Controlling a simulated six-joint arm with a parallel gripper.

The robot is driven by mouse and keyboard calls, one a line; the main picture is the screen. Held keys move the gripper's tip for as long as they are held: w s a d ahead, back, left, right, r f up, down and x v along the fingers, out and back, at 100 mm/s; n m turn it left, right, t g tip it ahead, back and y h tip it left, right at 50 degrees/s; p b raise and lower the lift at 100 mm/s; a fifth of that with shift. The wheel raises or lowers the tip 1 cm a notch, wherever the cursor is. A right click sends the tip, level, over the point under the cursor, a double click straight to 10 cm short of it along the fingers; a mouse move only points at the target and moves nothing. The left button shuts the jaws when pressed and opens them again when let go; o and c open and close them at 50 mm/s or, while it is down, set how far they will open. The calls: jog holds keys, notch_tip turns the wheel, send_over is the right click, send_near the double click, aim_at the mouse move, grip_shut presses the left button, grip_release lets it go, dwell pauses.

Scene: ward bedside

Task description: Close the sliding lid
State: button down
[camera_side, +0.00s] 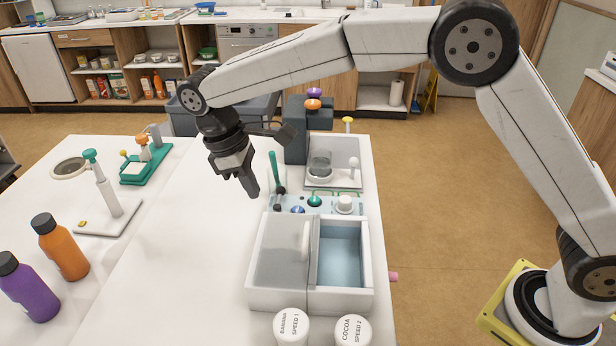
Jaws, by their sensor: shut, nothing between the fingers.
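A white box (257,298) with a sliding lid stands on the white table, near its right edge. The grey lid (284,251), with a raised upright handle (305,241), covers the left part of the box. The right part is uncovered and shows a pale blue inside (340,254). My gripper (253,193) is shut and empty. It appears above the table, up and to the left of the box in the picture, and apart from the lid.
A panel with knobs and a green lever (275,168) sits just behind the box. Two white-lidded jars (291,325) stand in front. Bottles (62,247) stand at left. The table's middle is clear.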

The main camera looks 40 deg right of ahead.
send_over(294, 247)
jog(key=w+a, duration=0.3)
notch_tip(294, 247, down, 9)
jog(key=shift+s+f, duration=0.1)
jog(key=shift+s+d+f, duration=0.15)
jog(key=shift+s+d, duration=0.05)
jog(key=shift+s+d+f, duration=0.15)
jog(key=shift+s+d, duration=0.45)
jog(key=shift+s+d+f, duration=0.15)
jog(key=shift+s+d, duration=0.45)
jog(key=s+d, duration=0.8)
jog(key=shift+a, duration=0.1)
